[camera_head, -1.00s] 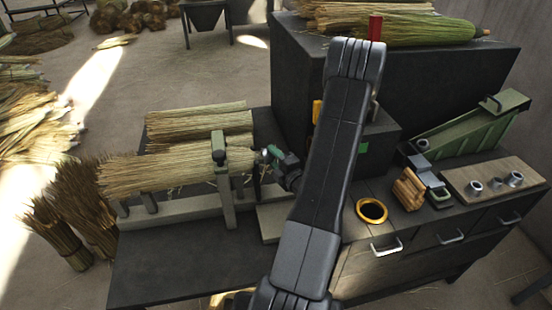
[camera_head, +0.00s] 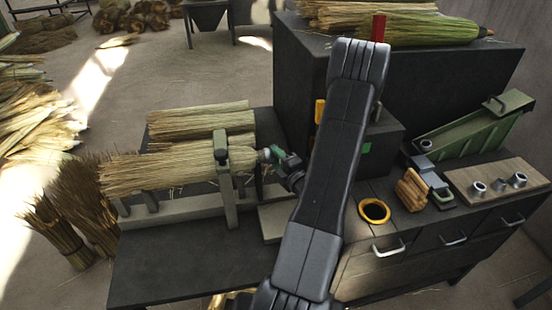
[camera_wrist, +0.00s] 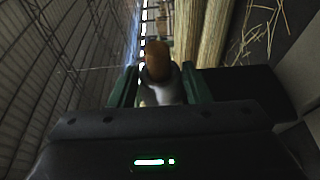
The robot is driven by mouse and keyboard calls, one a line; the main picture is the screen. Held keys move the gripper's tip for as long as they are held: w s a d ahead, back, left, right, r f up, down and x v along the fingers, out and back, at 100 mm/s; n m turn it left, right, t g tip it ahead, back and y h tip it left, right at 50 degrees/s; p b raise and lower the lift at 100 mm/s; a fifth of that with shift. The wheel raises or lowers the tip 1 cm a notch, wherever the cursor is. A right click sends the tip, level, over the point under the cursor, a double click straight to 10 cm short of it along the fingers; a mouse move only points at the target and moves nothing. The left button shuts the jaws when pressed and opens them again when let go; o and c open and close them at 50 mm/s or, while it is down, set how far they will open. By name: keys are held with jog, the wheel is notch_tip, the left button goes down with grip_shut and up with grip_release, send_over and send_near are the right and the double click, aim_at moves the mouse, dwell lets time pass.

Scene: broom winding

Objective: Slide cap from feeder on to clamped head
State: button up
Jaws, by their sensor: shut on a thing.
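The clamped broom head (camera_head: 165,170) lies in the bench clamp (camera_head: 224,165), its bristles pointing left. My gripper (camera_head: 268,155) is just right of the clamp, at the head's narrow end. In the wrist view my green fingers (camera_wrist: 160,88) are shut on a pale grey metal cap (camera_wrist: 167,94). A rounded brown piece (camera_wrist: 157,58) lies directly ahead of the cap and overlaps it in that view. I cannot tell whether the cap is around it or only against it. The green sloped feeder (camera_head: 475,128) is at the far right.
Several loose metal caps stand on a wooden board (camera_head: 519,170) at the right. An orange-rimmed ring (camera_head: 374,211) and a wooden block (camera_head: 411,189) are on the bench top. A second straw bundle (camera_head: 200,120) lies behind the clamped one. A tall dark cabinet (camera_head: 300,75) stands behind my arm.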

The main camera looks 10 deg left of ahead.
jog(key=o, duration=1)
jog(key=b+v, duration=0.2)
jog(key=v, duration=1.1)
jog(key=shift+s+d, duration=0.25)
jog(key=shift+s, duration=0.05)
jog(key=shift+w+a, duration=0.1)
jog(key=p+x, duration=0.2)
jog(key=x, duration=1.1)
jog(key=shift+w+a, duration=0.25)
